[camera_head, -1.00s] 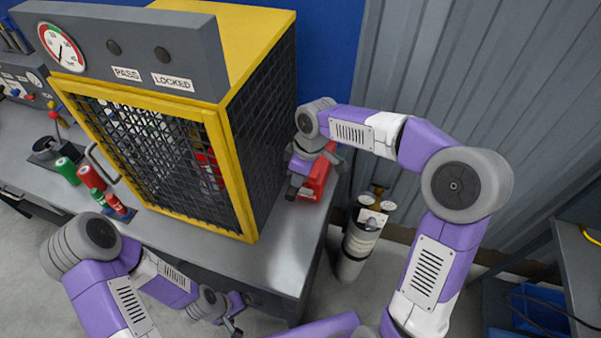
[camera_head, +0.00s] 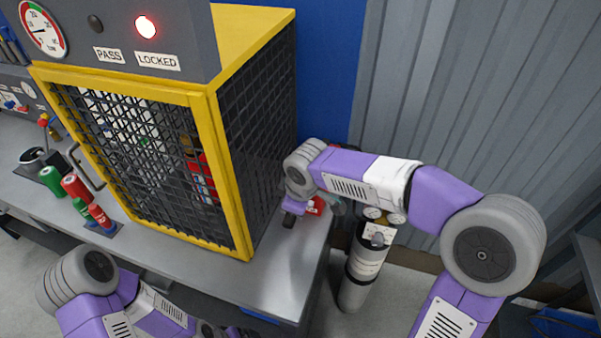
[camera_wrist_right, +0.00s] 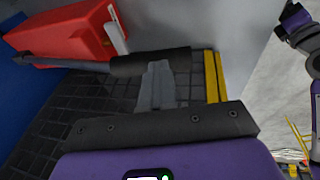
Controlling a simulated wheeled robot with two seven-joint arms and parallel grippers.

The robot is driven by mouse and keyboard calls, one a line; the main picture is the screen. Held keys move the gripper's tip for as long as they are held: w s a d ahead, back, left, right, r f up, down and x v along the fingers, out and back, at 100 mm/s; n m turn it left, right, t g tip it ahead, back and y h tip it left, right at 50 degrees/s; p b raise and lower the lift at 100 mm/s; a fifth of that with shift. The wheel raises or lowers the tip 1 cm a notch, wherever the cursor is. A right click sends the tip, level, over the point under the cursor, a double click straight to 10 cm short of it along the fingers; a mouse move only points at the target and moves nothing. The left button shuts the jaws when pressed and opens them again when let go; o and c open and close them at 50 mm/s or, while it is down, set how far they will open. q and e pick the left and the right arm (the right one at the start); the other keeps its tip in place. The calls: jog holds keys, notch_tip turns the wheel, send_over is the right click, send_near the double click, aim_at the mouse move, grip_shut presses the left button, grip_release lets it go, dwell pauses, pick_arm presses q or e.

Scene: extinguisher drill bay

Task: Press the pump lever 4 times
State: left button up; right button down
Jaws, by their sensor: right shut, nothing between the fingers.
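The red pump (camera_head: 315,206) sits on the right end of the bench beside the yellow cage, mostly hidden by my right arm. In the right wrist view the red pump body (camera_wrist_right: 70,38) is at upper left. Its lever, a grey rod with a black grip (camera_wrist_right: 150,62), runs across the picture. My right gripper (camera_wrist_right: 158,85) is shut and empty, its fingertips at the black grip; I cannot tell whether they touch. In the head view the right gripper (camera_head: 290,217) is low by the pump. My left gripper is mostly cut off at the bottom edge.
The yellow mesh cage (camera_head: 222,170) stands left of the pump. Its panel has a gauge (camera_head: 42,28) and a lit red lamp (camera_head: 145,27) above the LOCKED label. A grey cylinder (camera_head: 362,265) stands right of the bench. Red and green canisters (camera_head: 75,186) stand at left.

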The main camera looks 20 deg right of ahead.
jog(key=shift+s+d+f, duration=0.1)
jog(key=shift+s+f, duration=0.1)
jog(key=shift+f, duration=0.25)
jog(key=shift+s+f, duration=0.2)
jog(key=shift+f, duration=0.25)
jog(key=w+p+v, duration=0.2)
jog(key=p+v, duration=0.3)
jog(key=v, duration=1)
jog(key=shift+r+p, duration=0.3)
jog(key=shift+r, duration=0.25)
jog(key=shift+w, duration=0.1)
jog(key=w+d+r+g+y+p, duration=0.2)
jog(key=w+r+p, duration=0.4)
jog(key=r+p, duration=0.3)
jog(key=shift+w+d+g, duration=0.25)
jog(key=shift+d+g, duration=0.55)
jog(key=shift+d, duration=0.3)
